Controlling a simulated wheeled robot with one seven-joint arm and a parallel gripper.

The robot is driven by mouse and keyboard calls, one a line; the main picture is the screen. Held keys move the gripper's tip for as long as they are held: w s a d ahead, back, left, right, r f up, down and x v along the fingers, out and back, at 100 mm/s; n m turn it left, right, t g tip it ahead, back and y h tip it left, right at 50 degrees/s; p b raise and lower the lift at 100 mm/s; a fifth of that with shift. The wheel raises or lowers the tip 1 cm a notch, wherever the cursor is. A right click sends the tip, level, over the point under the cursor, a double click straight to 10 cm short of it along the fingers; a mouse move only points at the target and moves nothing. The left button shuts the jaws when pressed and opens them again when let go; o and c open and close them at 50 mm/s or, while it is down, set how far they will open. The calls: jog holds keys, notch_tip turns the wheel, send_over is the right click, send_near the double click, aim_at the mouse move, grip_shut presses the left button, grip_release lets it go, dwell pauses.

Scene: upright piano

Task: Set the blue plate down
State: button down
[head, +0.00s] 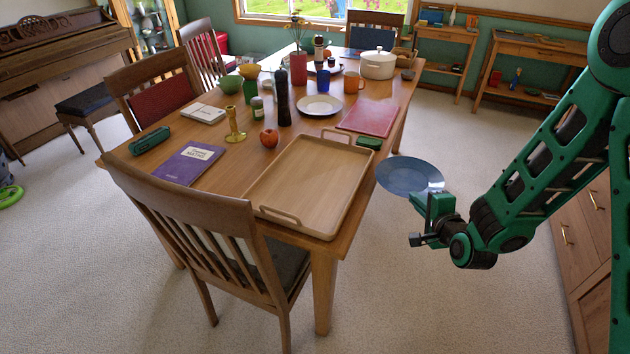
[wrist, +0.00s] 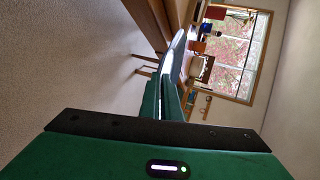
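The blue plate (head: 408,175) is held out in the air to the right of the dining table in the head view, roughly level. My gripper (head: 428,200) is at its near right edge and looks shut on the rim. In the wrist view the plate (wrist: 174,60) shows edge-on as a thin blue strip between the green fingers of my gripper (wrist: 172,98). The wooden dining table (head: 221,170) is left of my gripper, and the plate is apart from it.
A wooden tray (head: 312,184) lies empty at the table's near right end. A red mat (head: 370,116), a green case (head: 368,143) and a white plate (head: 319,105) lie beyond it. A chair (head: 200,235) stands at the near side. A drawer cabinet (head: 580,235) is at the far right.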

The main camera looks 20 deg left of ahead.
jog(key=s+a+r+n+g+y, duration=0.3)
jog(key=s+a+r+n, duration=0.1)
jog(key=s+a, duration=0.7)
jog(key=s+a+r+n+g+y, duration=0.3)
jog(key=s+a+r, duration=0.1)
jog(key=s+a, duration=0.7)
send_over(312, 219)
notch_tip(312, 219, down, 7)
jog(key=shift+w+a+r, duration=0.1)
jog(key=shift+w+r, duration=0.05)
jog(key=shift+r, duration=0.05)
jog(key=shift+f, duration=2.05)
jog(key=c, duration=2.3)
grip_release()
